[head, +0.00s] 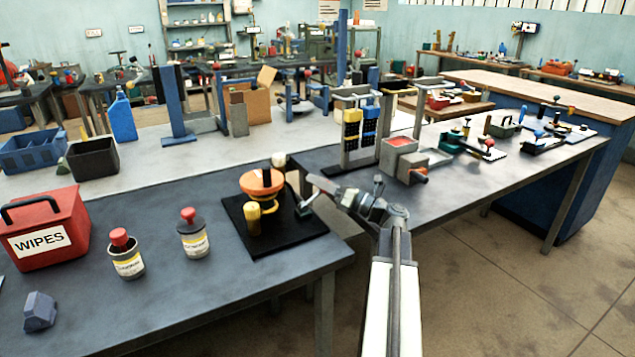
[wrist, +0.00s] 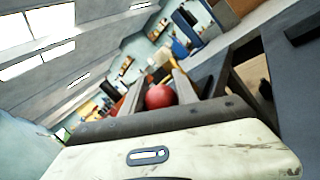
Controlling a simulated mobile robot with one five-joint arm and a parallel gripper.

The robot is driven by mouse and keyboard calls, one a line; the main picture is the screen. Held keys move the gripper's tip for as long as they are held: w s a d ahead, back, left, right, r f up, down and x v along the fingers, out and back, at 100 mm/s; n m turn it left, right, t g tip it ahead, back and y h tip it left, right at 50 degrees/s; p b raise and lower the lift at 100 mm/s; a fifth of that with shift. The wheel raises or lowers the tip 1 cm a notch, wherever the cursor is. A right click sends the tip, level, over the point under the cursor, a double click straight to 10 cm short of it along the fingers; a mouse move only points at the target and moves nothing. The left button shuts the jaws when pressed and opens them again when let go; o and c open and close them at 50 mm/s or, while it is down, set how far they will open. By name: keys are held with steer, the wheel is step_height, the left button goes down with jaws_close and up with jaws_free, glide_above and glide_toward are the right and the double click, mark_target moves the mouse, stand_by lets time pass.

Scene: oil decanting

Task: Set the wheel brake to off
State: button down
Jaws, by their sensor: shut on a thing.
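An orange bowl-shaped wheel (head: 261,183) with a dark upright piece on it stands on a yellow support. A short yellow cylinder (head: 253,218) stands next to it on a black base plate (head: 275,241). My gripper (head: 304,206) is just right of the wheel, over the right edge of the plate. In the wrist view, my gripper's fingers (wrist: 161,90) stand on both sides of a red round knob (wrist: 159,97) and are shut on it. In the head view this knob is hidden, and I cannot tell whether it belongs to the wheel brake.
A red wipes box (head: 46,229) and two red-topped jars, one left (head: 127,257) and one right (head: 193,236), stand left of the plate. A rack with yellow and blue blocks (head: 352,124) stands behind my arm. A grey block (head: 40,311) lies at front left.

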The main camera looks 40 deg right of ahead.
steer(key=shift+d, duration=0.15)
steer(key=c, duration=0.9)
jaws_free()
steer(key=shift+c, duration=0.2)
steer(key=b+v, duration=0.1)
steer(key=v, duration=0.6)
steer(key=shift+s+d+f+b, duration=0.15)
steer(key=shift+s+b, duration=0.2)
